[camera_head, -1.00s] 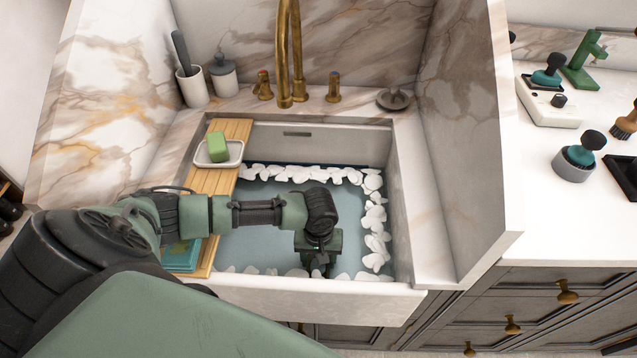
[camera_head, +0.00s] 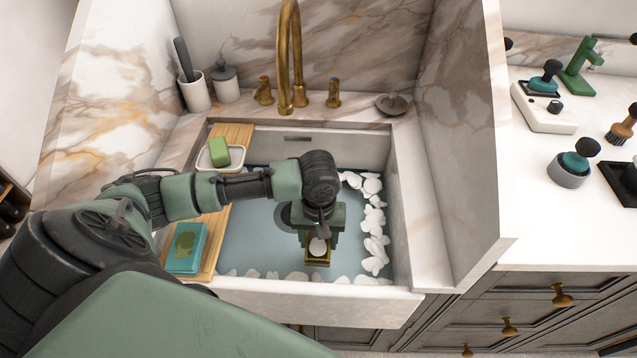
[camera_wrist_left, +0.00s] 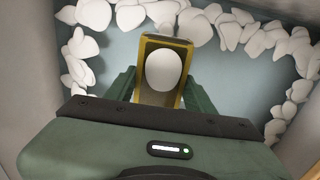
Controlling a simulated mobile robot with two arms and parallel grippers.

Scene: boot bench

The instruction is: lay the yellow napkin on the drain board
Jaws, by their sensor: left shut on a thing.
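The yellow napkin (camera_head: 318,259) is a small rectangle with yellow edges, a darker face and a white oval on it. It also shows in the left wrist view (camera_wrist_left: 151,101). My left gripper (camera_head: 319,236) is shut on it over the sink basin, with a finger on each side in the wrist view. I cannot tell its exact height above the water. The wooden drain board (camera_head: 236,132) lies across the left side of the sink, left of the gripper. My forearm hides part of its middle. My right gripper is not in view.
On the board sit a white dish (camera_head: 236,155) with a green soap (camera_head: 219,151) at the back and a teal block (camera_head: 187,247) at the front. Bare wood lies between them. The basin's water (camera_head: 260,235) has white petal-like pieces around its edges. A brass faucet (camera_head: 291,60) stands behind.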

